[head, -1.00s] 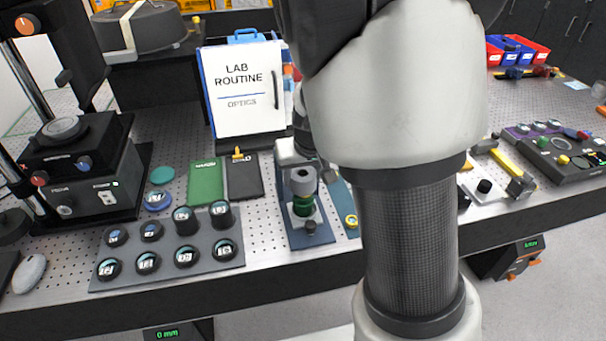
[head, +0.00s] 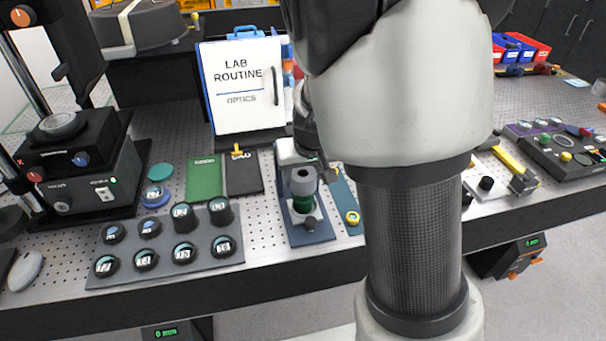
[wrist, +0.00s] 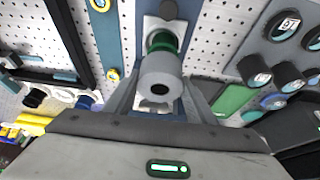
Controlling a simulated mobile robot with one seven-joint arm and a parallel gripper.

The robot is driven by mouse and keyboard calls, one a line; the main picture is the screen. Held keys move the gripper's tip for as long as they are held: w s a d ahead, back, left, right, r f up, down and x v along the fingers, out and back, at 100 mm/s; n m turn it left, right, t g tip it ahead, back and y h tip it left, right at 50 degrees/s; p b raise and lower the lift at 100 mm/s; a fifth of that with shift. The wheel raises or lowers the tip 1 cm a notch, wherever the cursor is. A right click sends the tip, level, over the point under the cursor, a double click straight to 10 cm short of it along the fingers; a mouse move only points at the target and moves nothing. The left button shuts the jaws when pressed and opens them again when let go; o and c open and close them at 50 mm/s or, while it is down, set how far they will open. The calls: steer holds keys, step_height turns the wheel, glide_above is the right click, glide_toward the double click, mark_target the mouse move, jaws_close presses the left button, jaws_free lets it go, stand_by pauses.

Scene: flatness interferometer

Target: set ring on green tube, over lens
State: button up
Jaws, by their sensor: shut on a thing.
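The ring is a grey cylinder with a dark round hole, seen in the head view (head: 304,180) and the wrist view (wrist: 160,76). My gripper (wrist: 160,86) is shut on it, with one finger on each side. The lens is hidden from view.
A grey tray (head: 205,256) with several dark labelled caps lies left of the fixture. Green (head: 204,178) and black (head: 243,174) booklets and the Lab Routine binder (head: 240,88) are behind. A narrow blue strip (head: 345,195) lies close on the right.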

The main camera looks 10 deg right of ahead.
steer(key=shift+f+b, duration=1.1)
steer(key=shift+f, duration=0.15)
steer(key=o, duration=1.1)
steer(key=shift+r, duration=0.15)
steer(key=shift+p+v, duration=4.25)
steer(key=shift+v, duration=4.3)
steer(key=shift+s, duration=0.1)
